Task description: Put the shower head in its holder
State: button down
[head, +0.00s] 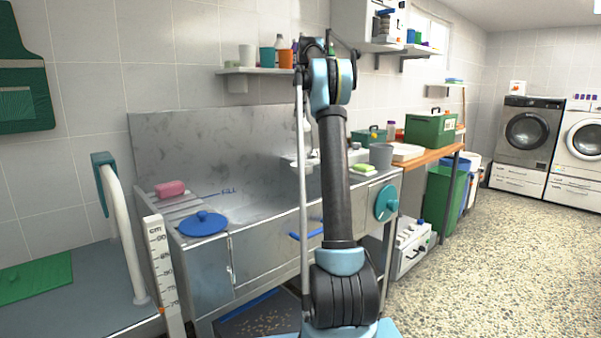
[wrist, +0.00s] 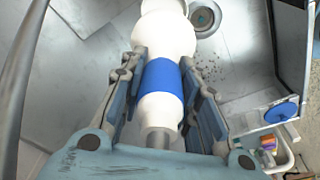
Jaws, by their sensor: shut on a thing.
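In the wrist view, my gripper (wrist: 166,85) is shut on the shower head (wrist: 162,108), a white rounded body with a blue band between the fingers. Its wide white end points toward the top of the picture, and a short metal piece shows at its near end. In the head view, my arm hides the gripper, and a small white part (head: 304,161) beside the arm, above the tub, may be the shower head. I cannot make out the holder in either view.
The steel wash tub (head: 160,125) stands behind my arm, with a blue lid (head: 203,222) and pink sponge (head: 171,188) at its left. A shelf (head: 258,71) with cups hangs above. A grey tube (wrist: 20,75) curves along the wrist view's left. Open floor (head: 490,250) lies right.

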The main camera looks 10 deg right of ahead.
aim_at(300, 121)
jog(key=shift+f, duration=2.3)
jog(key=shift+f, duration=0.1)
jog(key=shift+f, duration=1.85)
jog(key=shift+f, duration=0.1)
jog(key=shift+f, duration=1.4)
jog(key=shift+f, duration=0.1)
jog(key=shift+f, duration=0.9)
jog(key=shift+f, duration=0.15)
